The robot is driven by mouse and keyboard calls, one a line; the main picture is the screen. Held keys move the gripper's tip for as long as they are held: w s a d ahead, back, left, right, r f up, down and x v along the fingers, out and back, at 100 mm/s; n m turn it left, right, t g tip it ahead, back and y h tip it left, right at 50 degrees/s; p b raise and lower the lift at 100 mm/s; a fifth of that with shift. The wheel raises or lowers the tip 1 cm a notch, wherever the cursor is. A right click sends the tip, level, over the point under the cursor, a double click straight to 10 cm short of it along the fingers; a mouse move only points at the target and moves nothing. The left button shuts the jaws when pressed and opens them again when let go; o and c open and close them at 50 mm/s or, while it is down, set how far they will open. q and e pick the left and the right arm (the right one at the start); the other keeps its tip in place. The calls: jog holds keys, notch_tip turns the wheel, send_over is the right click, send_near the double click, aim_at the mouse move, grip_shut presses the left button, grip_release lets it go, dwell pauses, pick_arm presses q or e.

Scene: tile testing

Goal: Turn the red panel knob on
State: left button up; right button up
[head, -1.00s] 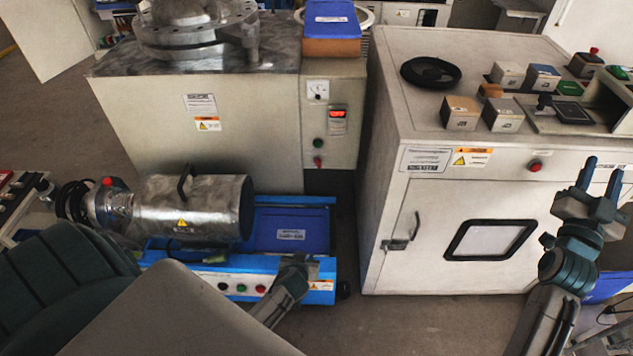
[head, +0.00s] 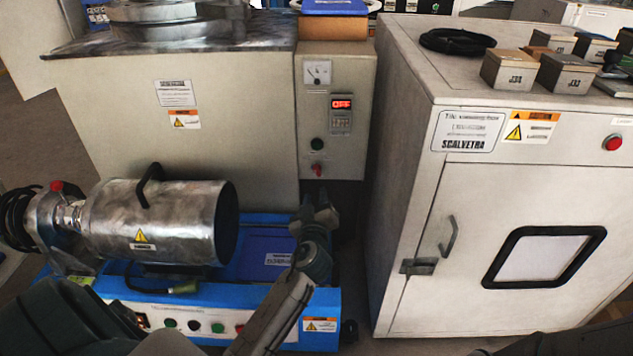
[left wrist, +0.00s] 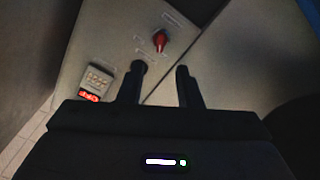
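The red panel knob (head: 317,170) is on the front of the grey control panel (head: 355,75), below a dark round button (head: 317,145) and a lit display reading OFF (head: 341,104). My left gripper (head: 318,203) is in front of and below the panel in the head view. In the left wrist view the red knob (left wrist: 160,40) lies beyond and between the two spread fingertips (left wrist: 161,69), apart from them. The left gripper is open and empty. My right gripper is not in view.
A metal cylinder machine (head: 160,220) on a blue base (head: 325,305) stands at the lower left, close to my left arm. A large white cabinet (head: 480,215) with a handle and window stands at the right. A narrow gap lies between panel and cabinet.

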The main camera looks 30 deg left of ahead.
aim_at(317, 173)
pick_arm(q)
jog(key=b+x, duration=0.2)
jog(key=x, duration=0.7)
jog(key=shift+w+a, duration=0.15)
jog(key=shift+w, duration=0.15)
grip_shut()
